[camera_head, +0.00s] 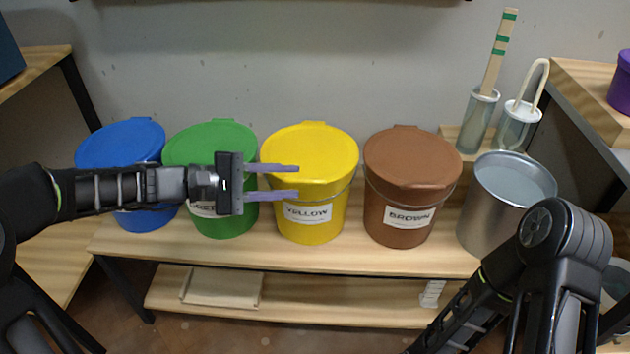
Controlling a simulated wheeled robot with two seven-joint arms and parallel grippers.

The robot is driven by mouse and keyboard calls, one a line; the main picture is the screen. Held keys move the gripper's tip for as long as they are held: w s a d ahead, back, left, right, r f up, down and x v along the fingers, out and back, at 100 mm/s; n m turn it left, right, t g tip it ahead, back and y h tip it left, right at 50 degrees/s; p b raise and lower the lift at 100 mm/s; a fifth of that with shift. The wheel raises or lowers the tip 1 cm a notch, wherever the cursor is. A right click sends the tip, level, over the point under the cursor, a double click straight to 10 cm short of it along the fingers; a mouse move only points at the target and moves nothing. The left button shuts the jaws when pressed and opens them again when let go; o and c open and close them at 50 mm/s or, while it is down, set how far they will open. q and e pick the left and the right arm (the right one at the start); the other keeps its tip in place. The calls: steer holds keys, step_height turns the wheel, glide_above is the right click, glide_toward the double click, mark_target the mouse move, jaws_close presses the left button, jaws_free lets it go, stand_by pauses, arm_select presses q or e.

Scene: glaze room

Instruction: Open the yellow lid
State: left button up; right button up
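The yellow bucket (310,222) stands upright on the wooden bench, with a label reading YELLOW on its front. Its yellow lid (312,150) lies flat on top and is closed, with a small tab at the back edge. My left gripper (298,181) comes in from the left with its two purple fingers apart and nothing between them. In the picture the fingers overlap the left front of the yellow lid and bucket; I cannot tell whether they touch. My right arm shows at the lower right, but its gripper is not visible.
Blue (130,147), green (222,222) and brown (398,215) lidded buckets stand on the same bench (350,257). A metal pail (490,222) stands right of the brown one. Two clear containers with tools stand behind it. A lower shelf (330,302) runs below.

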mark_target(305, 180)
arm_select(q)
steer(key=b+x, duration=0.1)
steer(key=x, duration=0.5)
steer(key=shift+f, duration=0.1)
steer(key=shift+c, duration=0.2)
jaws_close()
steer(key=shift+w, duration=0.1)
stand_by(1.0)
